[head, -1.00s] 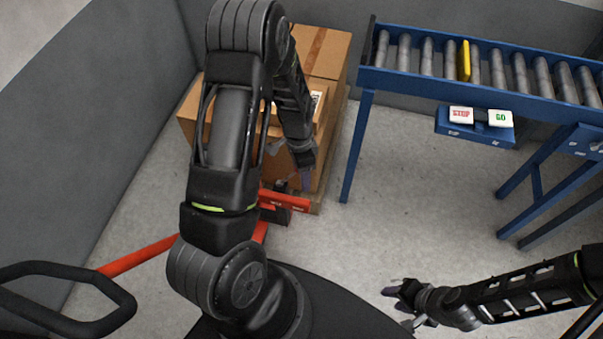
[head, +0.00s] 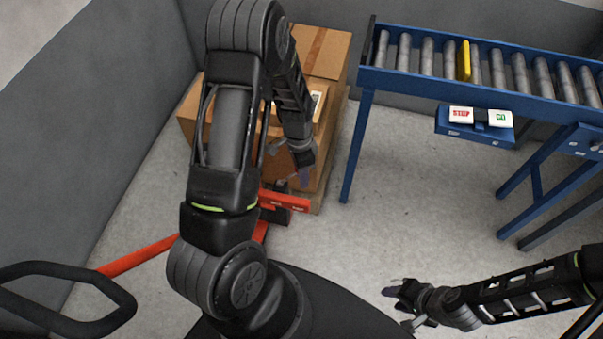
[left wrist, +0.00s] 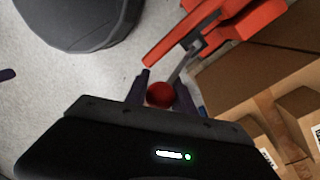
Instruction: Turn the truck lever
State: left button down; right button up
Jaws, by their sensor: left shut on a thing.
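The truck lever shows in the left wrist view as a thin grey rod with a round red knob (left wrist: 160,95). It runs up to the red truck body (left wrist: 232,25). My left gripper (left wrist: 162,88) is shut on the knob, one purple finger on each side. In the head view, my left gripper (head: 303,173) hangs just above the truck's red body (head: 285,201), beside the boxes, and the knob cannot be made out. My right gripper (head: 396,306) is empty over the floor at lower right, its fingers apart.
Cardboard boxes (head: 325,52) stand stacked behind the truck. The truck's red bar (head: 140,255) and black loop handle (head: 68,328) are at lower left. A blue roller conveyor (head: 480,87) with a stop/go button box (head: 475,130) stands at right. The floor between is clear.

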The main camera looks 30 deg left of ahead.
aim_at(292, 174)
dwell(0.8)
pick_arm(q)
jog(key=shift+s+a+r+h+b, duration=0.1)
jog(key=shift+a+h+b, duration=0.4)
jog(key=shift+b, duration=0.5)
jog(key=a+h+b, duration=0.1)
jog(key=b, duration=0.1)
jog(key=s+a+r+t+h+b, duration=0.1)
jog(key=b, duration=0.2)
jog(key=shift+a+h, duration=0.25)
jog(key=shift+h, duration=0.15)
jog(key=shift+a+r+t+h+b, duration=0.2)
jog(key=shift+a+t+h+b, duration=0.05)
jog(key=shift+t+h+b, duration=0.05)
jog(key=shift+s+a+r, duration=0.15)
jog(key=shift+a+r, duration=0.1)
jog(key=shift+a+r+b, duration=0.15)
jog(key=shift+a+b, duration=0.15)
jog(key=shift+s, duration=0.1)
jog(key=c, duration=1.1)
grip_release()
jog(key=shift+o, duration=0.2)
jog(key=shift+d, duration=0.1)
